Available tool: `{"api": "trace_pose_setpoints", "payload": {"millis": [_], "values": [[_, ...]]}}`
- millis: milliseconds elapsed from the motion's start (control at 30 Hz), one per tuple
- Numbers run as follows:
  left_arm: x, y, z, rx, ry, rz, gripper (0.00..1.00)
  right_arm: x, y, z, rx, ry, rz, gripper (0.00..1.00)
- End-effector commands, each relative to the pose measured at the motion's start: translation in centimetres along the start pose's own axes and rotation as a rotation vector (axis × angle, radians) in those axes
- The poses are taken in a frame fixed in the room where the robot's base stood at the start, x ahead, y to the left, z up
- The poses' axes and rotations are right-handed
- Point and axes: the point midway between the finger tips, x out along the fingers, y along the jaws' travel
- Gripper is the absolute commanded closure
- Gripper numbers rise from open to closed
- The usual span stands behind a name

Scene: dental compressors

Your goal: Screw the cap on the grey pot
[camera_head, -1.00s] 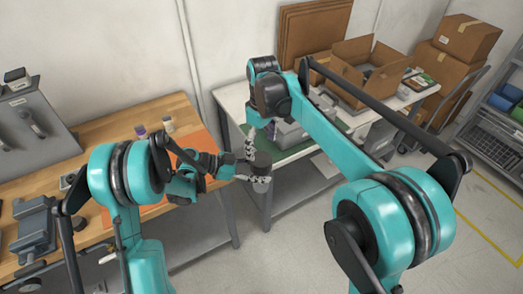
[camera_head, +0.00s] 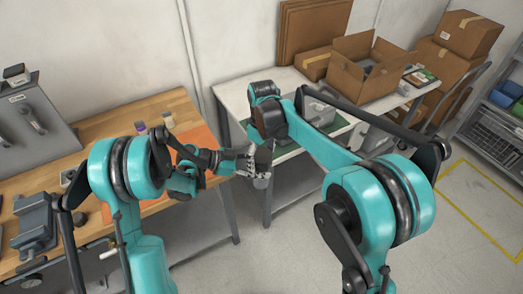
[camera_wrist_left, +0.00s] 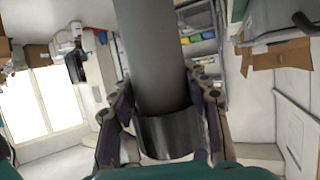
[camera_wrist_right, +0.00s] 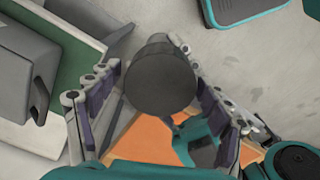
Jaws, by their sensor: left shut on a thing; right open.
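The grey pot (camera_head: 262,182) is held upright in the air between the two tables. It also shows as a long grey cylinder in the left wrist view (camera_wrist_left: 152,55). My left gripper (camera_wrist_left: 165,118) is shut on the pot from the side. The dark cap (camera_wrist_right: 160,78) sits at the pot's top end and shows as a dark band in the left wrist view (camera_wrist_left: 168,135). How tightly it sits cannot be told. My right gripper (camera_wrist_right: 160,90) is open above the cap, its fingers on either side with gaps. In the head view the grippers partly hide the cap.
A wooden bench (camera_head: 105,125) with an orange mat (camera_head: 205,145) stands at left. A white table (camera_head: 232,98) with a grey machine (camera_head: 315,110) and an open cardboard box (camera_head: 368,72) stands behind. Clear floor (camera_head: 450,215) lies at right.

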Motion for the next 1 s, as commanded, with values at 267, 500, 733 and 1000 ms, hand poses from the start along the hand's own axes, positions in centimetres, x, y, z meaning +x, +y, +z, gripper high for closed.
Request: {"api": "trace_pose_setpoints", "payload": {"millis": [267, 500, 733, 1000], "values": [[-0.01, 0.0, -0.05, 0.0, 0.001, 0.0, 1.0, 0.15, 0.0, -0.01, 0.0, 0.0, 0.0, 0.22], [-0.01, 0.0, -0.06, 0.0, 0.001, 0.0, 1.0, 0.14, 0.01, 0.0, 0.0, 0.0, 0.0, 0.74], [-0.02, 0.0, -0.07, 0.0, 0.002, 0.0, 1.0, 0.14, 0.03, 0.0, 0.0, 0.0, 0.0, 0.19], [-0.01, 0.0, -0.06, 0.0, 0.001, 0.0, 1.0, 0.04, 0.01, 0.0, 0.0, 0.0, 0.0, 0.19]]}}
